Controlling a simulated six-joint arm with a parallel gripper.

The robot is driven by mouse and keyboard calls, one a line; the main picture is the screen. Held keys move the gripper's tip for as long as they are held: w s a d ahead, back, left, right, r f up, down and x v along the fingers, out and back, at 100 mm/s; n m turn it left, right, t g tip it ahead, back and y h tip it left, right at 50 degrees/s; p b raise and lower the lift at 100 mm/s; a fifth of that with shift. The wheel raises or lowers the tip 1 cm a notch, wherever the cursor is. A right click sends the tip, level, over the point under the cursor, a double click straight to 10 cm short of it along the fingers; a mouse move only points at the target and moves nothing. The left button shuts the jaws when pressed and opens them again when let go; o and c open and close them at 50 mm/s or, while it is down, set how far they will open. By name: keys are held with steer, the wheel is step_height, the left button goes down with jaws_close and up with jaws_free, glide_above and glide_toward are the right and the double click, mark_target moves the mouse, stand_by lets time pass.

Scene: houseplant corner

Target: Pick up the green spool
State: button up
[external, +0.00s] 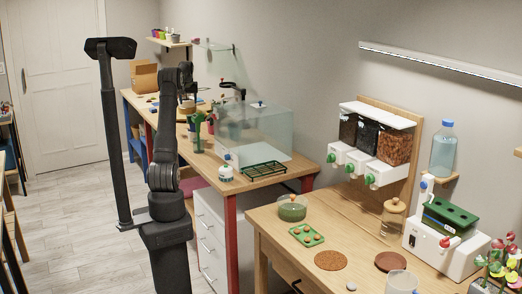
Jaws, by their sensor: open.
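My arm reaches up and over the far workbench (268,190). My gripper (191,92) is small and dark in the external view, pointing down above that bench, and looks open and empty. I cannot make out a green spool for certain. A green upright item (197,124) stands on the bench just in front of my gripper, but its shape is too small to tell. My arm hides part of the bench behind it.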

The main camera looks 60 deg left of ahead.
mark_target(190, 115)
steer(key=x, duration=1.2)
steer(key=shift+w+a, duration=0.15)
steer(key=shift+w, duration=0.05)
steer(key=c, duration=1.1)
steer(key=shift+o, duration=0.2)
steer(key=shift+r, duration=0.1)
